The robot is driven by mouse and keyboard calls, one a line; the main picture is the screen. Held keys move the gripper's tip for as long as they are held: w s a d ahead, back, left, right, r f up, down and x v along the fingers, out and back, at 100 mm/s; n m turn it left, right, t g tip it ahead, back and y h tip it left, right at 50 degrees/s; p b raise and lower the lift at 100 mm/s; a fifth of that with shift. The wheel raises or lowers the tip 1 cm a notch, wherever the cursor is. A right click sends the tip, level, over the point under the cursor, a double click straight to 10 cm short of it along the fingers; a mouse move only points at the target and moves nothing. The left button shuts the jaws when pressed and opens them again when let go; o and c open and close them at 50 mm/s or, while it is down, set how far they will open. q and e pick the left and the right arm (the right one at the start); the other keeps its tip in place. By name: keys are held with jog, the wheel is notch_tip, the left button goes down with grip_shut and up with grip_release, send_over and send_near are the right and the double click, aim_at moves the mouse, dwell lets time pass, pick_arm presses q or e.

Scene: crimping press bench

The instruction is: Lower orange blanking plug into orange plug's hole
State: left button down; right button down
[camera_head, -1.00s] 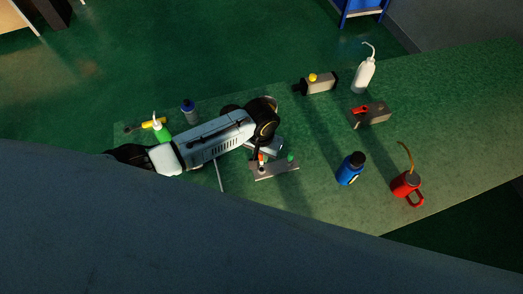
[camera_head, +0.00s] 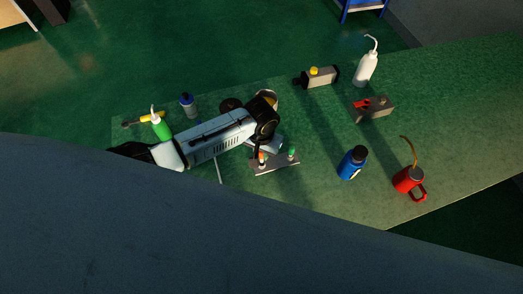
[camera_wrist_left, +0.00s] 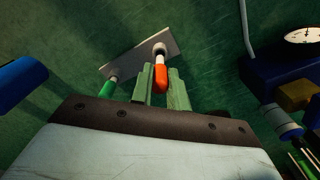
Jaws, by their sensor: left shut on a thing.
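The orange blanking plug (camera_wrist_left: 161,78) is between the fingers of my left gripper (camera_wrist_left: 164,85) in the left wrist view, which is shut on it. It has an orange body and a pale end, and also shows in the head view (camera_head: 262,157). A grey metal plate (camera_wrist_left: 135,58) lies on the green bench, with the plug's pale end over or at one end of it. I cannot tell whether that end is in a hole. A green plug (camera_wrist_left: 108,87) stands at the plate's other end. My right gripper is not in view.
A blue bottle (camera_head: 352,163) and a red mug (camera_head: 409,181) stand right of the plate. A grey box with a red part (camera_head: 374,109), a white wash bottle (camera_head: 366,68) and a green bottle (camera_head: 161,127) are also on the bench. A gauge (camera_wrist_left: 304,36) shows beside my left wrist.

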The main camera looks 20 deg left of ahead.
pick_arm(q)
jog(key=shift+p, duration=0.9)
dwell(1.0)
jog(key=shift+f+b, duration=1)
jog(key=shift+f, duration=0.55)
jog(key=c, duration=1.3)
grip_release()
notch_tip(320, 180, up, 12)
jog(key=shift+s+p, duration=0.15)
jog(key=shift+p, duration=0.8)
jog(key=shift+r, duration=0.7)
